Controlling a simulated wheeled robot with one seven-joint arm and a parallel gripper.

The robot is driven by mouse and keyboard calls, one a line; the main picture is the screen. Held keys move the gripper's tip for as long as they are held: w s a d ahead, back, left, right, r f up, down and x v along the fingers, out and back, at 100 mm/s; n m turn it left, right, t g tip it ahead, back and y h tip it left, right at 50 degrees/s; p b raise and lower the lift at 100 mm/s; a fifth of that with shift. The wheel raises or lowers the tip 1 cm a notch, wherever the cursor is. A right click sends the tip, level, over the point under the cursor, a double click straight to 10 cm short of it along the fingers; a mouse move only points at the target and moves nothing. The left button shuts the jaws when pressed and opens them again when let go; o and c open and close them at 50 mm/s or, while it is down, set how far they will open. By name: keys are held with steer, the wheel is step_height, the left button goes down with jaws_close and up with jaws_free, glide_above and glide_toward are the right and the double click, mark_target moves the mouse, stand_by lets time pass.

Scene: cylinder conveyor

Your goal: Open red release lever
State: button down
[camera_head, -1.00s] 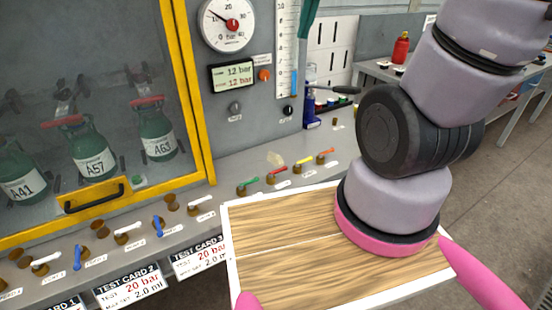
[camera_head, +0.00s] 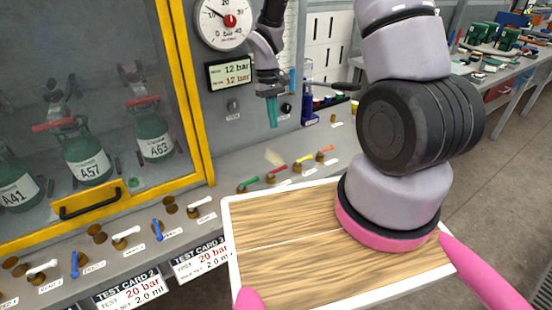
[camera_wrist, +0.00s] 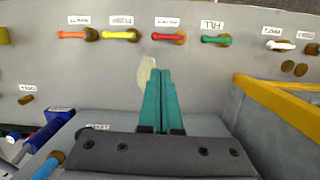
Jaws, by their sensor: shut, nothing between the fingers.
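The red release lever (camera_head: 276,173) sits on the sloped grey panel, between a green lever (camera_head: 248,184) and a yellow lever (camera_head: 302,162). In the wrist view the red lever (camera_wrist: 167,37) lies sideways with its brass base at its right end. My gripper (camera_head: 272,112) is above and behind the lever row in the head view. Its teal fingers are together and empty. In the wrist view the fingertips (camera_wrist: 160,75) point toward the red lever, apart from it.
An orange lever (camera_head: 326,153) stands right of the yellow one. A pale translucent piece (camera_wrist: 146,72) shows beside my fingertips. A gauge (camera_head: 224,22) and display (camera_head: 231,72) are on the wall behind. A yellow-framed cabinet (camera_head: 186,90) with green bottles stands left. A blue bottle (camera_head: 308,100) stands right.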

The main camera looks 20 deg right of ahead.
mark_target(277, 171)
steer(key=shift+n+g, duration=0.3)
steer(key=f, duration=0.4)
steer(key=shift+s+a, duration=0.2)
steer(key=shift+a, duration=0.15)
steer(key=shift+f, duration=0.1)
steer(key=x, duration=1)
steer(key=shift+d, duration=0.1)
steer(key=shift+s, duration=0.1)
